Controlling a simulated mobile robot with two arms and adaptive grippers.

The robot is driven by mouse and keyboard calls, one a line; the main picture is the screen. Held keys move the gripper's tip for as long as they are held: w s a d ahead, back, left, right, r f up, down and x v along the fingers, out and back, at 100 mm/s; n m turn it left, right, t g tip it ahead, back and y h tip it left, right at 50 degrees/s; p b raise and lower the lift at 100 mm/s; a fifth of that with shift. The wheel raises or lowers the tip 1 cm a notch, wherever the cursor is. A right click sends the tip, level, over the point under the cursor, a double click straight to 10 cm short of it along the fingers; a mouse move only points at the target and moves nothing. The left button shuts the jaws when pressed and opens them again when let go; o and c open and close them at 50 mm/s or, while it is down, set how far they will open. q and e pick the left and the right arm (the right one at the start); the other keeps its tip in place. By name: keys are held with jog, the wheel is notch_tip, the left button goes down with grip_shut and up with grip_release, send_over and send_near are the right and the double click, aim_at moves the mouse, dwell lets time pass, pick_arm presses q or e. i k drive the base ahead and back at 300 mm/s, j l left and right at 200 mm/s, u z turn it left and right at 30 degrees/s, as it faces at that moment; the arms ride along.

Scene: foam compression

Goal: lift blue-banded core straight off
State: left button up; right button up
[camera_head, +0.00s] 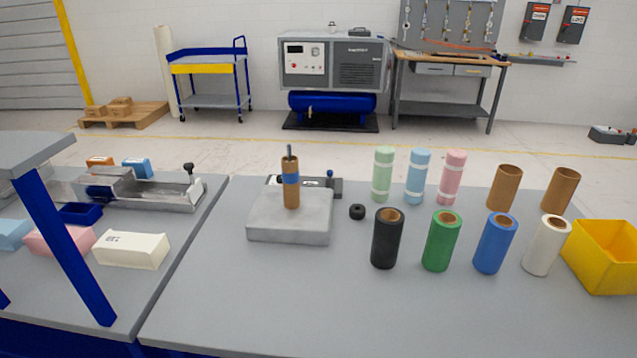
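The blue-banded core (291,194) is a brown cardboard tube with a blue band around its middle. It stands upright on a grey block-shaped base (290,228) at the centre of the table. Neither of my grippers shows in the head view.
A small black knob (357,212) lies right of the base. Black, green (442,240), blue and white rolls stand to the right, with pastel rolls and two brown tubes (505,188) behind. A yellow bin (603,257) is at the right edge. The front of the table is clear.

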aim_at(289, 177)
jog(key=i+j+z, duration=0.1)
jog(key=j, duration=0.3)
jog(key=i+j+z, duration=0.15)
jog(key=j, duration=0.25)
jog(key=j+z, duration=0.1)
jog(key=j, duration=0.35)
